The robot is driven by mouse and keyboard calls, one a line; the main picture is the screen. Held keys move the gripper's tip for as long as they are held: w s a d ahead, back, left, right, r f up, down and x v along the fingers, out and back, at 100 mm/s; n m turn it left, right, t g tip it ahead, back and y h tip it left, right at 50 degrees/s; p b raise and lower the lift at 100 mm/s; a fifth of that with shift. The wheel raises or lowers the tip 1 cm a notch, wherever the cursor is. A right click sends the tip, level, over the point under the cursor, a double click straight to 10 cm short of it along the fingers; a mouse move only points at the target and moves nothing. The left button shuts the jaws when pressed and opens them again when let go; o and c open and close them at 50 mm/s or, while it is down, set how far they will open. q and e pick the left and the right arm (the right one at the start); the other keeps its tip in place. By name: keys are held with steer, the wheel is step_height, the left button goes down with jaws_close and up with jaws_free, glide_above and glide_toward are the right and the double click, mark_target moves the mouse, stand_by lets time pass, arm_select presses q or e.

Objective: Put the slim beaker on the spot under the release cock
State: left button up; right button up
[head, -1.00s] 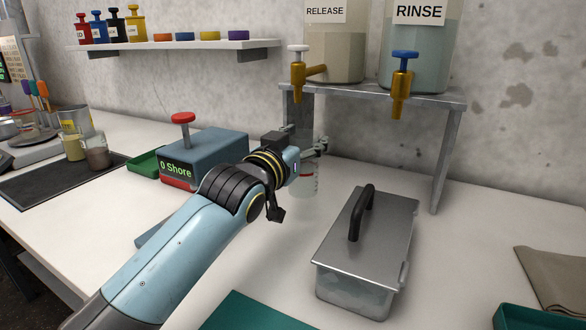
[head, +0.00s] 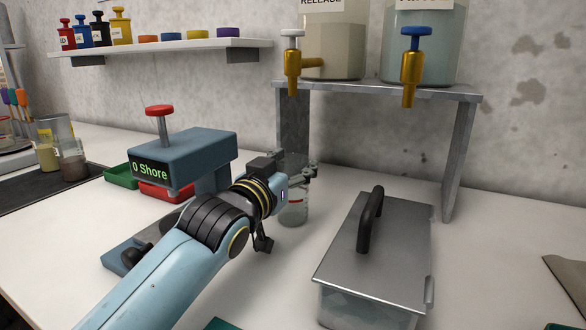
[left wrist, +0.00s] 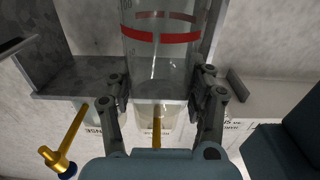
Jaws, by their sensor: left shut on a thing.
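The slim beaker (head: 293,212) is clear glass with red bands. It stands upright in my left gripper (head: 292,170), in front of the stand's left leg. In the left wrist view the beaker (left wrist: 158,62) is between the two fingers of the left gripper (left wrist: 160,90), which is shut on it. The release cock (head: 292,68), gold with a white knob, is above the beaker in the head view. The spot under it is not distinguishable, and I cannot tell whether the beaker's base touches the table. My right gripper is not in view.
The rinse cock (head: 410,68) with a blue knob hangs right of the release cock. A metal-lidded box (head: 400,245) with a black handle stands to the right of the gripper. A blue Shore tester (head: 190,155) stands to the left. The grey stand (head: 455,150) is behind.

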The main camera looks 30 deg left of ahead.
arm_select(q)
steer(key=o, duration=0.9)
steer(key=shift+w+f, duration=0.1)
steer(key=shift+f, duration=0.05)
steer(key=shift+o, duration=0.8)
steer(key=shift+r, duration=0.2)
steer(key=s, duration=1.2)
steer(key=shift+d, duration=0.3)
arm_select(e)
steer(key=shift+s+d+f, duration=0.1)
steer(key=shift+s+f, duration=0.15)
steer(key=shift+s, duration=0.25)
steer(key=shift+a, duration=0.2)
